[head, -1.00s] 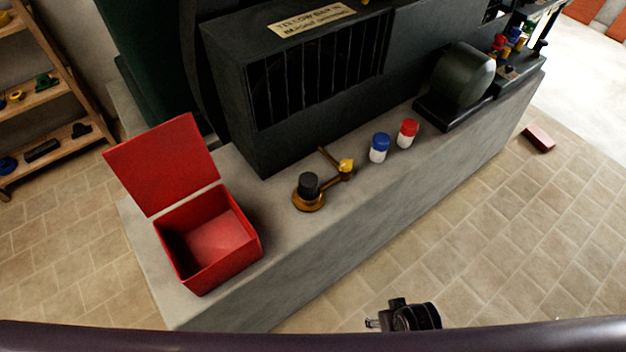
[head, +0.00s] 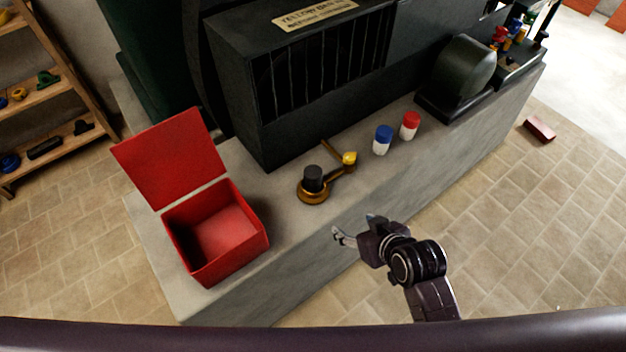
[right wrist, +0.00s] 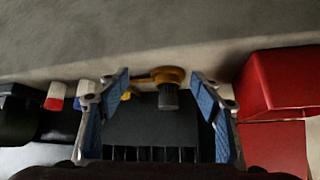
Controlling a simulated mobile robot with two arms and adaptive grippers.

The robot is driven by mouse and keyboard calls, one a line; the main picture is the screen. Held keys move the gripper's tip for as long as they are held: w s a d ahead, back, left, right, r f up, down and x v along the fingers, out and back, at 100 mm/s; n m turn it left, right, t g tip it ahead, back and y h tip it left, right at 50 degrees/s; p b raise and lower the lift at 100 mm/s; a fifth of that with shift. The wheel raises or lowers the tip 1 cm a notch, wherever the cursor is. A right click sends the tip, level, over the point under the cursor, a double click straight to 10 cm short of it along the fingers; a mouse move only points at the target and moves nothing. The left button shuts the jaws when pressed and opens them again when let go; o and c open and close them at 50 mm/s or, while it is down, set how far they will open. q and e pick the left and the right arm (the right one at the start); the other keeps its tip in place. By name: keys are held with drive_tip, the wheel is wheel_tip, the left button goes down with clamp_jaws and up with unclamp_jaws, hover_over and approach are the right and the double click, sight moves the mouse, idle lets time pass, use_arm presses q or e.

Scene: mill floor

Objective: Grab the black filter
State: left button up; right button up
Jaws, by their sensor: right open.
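The black filter (head: 312,178) is a short dark cylinder standing upright on a round brass base on the grey ledge, right of the red box. A brass arm runs from the base to a yellow knob (head: 349,158). My right gripper (head: 350,232) is open and empty, in front of the ledge and to the right of the filter, apart from it. In the right wrist view the filter (right wrist: 168,97) shows between the two spread blue-padded fingers, beyond them. My left gripper is not in view.
An open red box (head: 215,250) stands on the ledge (head: 290,235) at the left. A blue-capped bottle (head: 382,141) and a red-capped bottle (head: 409,127) stand to the right of the filter. A dark machine (head: 240,95) rises behind it.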

sight(316, 176)
drive_tip(key=shift+w+a+f+n+t+y+p, duration=0.15)
drive_tip(key=shift+w+a+f+t+y, duration=0.3)
drive_tip(key=shift+w+a, duration=1.7)
drive_tip(key=shift+w+a+f+n+t+y+p, duration=0.2)
drive_tip(key=shift+w+a+t, duration=0.6)
drive_tip(key=shift+w, duration=2.6)
drive_tip(key=shift+w+a+f+n+t+y+p, duration=0.15)
drive_tip(key=shift+w+a+f+t+y, duration=0.2)
drive_tip(key=shift+w+a, duration=1.9)
drive_tip(key=shift+w+d, duration=0.5)
drive_tip(key=shift+c, duration=0.5)
drive_tip(key=c, duration=1.2)
drive_tip(key=shift+r, duration=0.15)
